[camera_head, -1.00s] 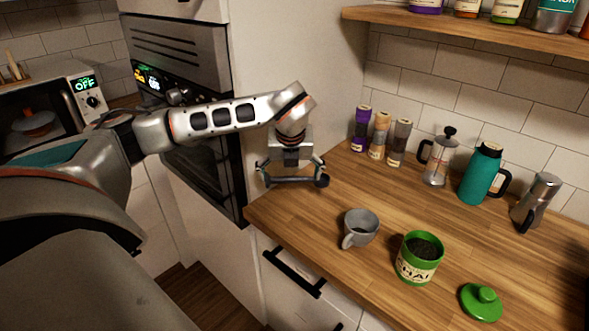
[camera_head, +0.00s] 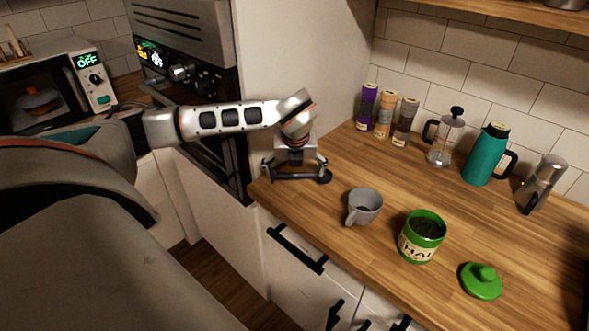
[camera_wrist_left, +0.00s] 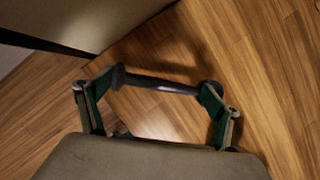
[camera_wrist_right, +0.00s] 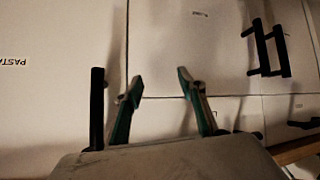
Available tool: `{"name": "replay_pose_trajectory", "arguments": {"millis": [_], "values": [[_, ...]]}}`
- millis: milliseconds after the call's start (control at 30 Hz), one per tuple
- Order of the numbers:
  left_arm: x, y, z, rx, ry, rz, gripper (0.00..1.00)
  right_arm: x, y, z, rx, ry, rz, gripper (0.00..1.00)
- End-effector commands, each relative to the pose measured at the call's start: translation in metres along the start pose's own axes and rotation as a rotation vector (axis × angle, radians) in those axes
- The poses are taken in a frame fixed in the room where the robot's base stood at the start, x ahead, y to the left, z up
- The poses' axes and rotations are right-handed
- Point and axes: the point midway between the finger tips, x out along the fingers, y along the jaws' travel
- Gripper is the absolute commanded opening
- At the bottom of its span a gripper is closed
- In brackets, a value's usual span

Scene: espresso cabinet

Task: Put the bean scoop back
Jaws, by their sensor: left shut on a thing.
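My left gripper (camera_head: 297,168) is over the left end of the wooden counter, beside the tall oven cabinet. It is shut on a dark, rod-like thing with a rounded end, which looks like the bean scoop (camera_head: 300,178). In the left wrist view the scoop (camera_wrist_left: 160,84) lies across between the two fingers, close above the wood. I cannot tell if it touches the counter. An open green CHAI canister (camera_head: 420,250) with dark contents stands on the counter, its green lid (camera_head: 481,281) beside it. My right gripper (camera_wrist_right: 159,82) is open and empty before white drawer fronts.
A grey cup (camera_head: 365,206) stands between my left gripper and the canister. Spice jars (camera_head: 384,115), a French press (camera_head: 444,140), a teal flask (camera_head: 486,155) and a moka pot (camera_head: 541,184) line the back. Dark drawer handles (camera_head: 296,250) stick out at the front.

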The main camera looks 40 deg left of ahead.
Motion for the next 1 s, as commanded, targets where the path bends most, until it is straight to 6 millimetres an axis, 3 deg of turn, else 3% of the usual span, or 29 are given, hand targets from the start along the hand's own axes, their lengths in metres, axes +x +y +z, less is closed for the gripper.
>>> {"name": "replay_pose_trajectory", "arguments": {"millis": [967,1000], "values": [[0.012,0.0,-0.005,0.0,0.0,0.0,0.65,0.007,-0.002,0.005,0.011,0.003,0.004,0.4],[0.012,0.0,-0.005,0.0,0.0,0.0,0.96,0.007,-0.002,0.005,0.011,0.003,0.004,0.4]]}}
